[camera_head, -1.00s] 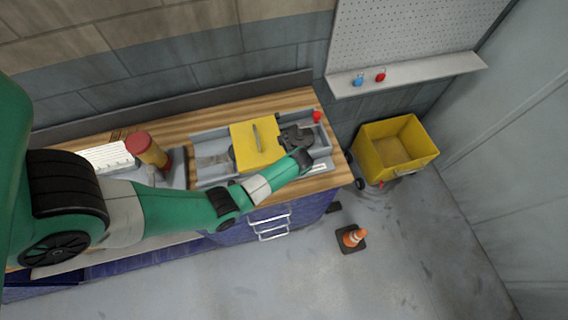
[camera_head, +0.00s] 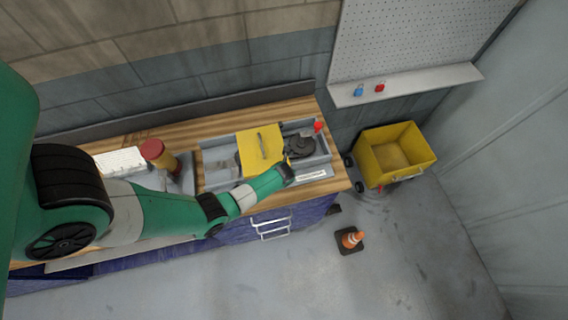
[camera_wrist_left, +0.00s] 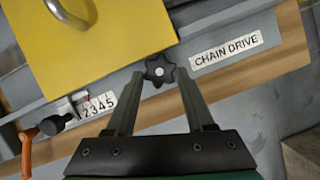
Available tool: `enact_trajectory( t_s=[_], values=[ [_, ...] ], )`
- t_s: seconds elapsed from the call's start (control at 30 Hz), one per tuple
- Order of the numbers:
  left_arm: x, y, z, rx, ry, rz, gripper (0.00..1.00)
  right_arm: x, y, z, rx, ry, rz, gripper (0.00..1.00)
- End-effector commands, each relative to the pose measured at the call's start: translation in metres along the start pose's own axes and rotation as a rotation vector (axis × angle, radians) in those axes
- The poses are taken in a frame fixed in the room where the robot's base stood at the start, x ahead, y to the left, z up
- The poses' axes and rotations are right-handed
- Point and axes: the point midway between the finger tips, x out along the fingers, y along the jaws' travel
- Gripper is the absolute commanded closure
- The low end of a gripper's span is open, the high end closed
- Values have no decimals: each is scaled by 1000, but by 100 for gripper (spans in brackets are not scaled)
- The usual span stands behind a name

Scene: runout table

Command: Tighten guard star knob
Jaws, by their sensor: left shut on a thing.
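The black star knob (camera_wrist_left: 160,72) sits at the front edge of the grey tray, just below the yellow guard (camera_wrist_left: 105,35), in the left wrist view. My left gripper (camera_wrist_left: 159,78) has a fingertip on each side of the knob and is shut on it. In the head view my left gripper (camera_head: 287,173) is low at the tray's front side, beside the yellow guard (camera_head: 270,141) with its metal handle. The knob is hidden there behind the gripper. My right gripper is in neither view.
A "CHAIN DRIVE" label (camera_wrist_left: 226,51) lies right of the knob. A number scale (camera_wrist_left: 97,106) and an orange lever (camera_wrist_left: 27,150) are to its left. A dark round part (camera_head: 300,147) and a red knob (camera_head: 318,127) are in the tray's right end.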

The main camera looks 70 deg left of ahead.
Motion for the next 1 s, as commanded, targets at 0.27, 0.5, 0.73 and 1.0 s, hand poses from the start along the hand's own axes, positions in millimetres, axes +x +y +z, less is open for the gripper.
enact_trajectory(
  t_s=[0.27, 0.5, 0.73, 1.0],
  values=[
    [0, 0, 0, 4, -2, -2, 100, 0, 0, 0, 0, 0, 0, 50],
    [0, 0, 0, 3, -1, -1, 34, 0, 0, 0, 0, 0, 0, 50],
    [-3, 0, 0, 2, -1, -2, 34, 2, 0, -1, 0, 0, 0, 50],
    [-56, -1, 2, 3, -3, -4, 34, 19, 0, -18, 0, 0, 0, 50]
  ],
)
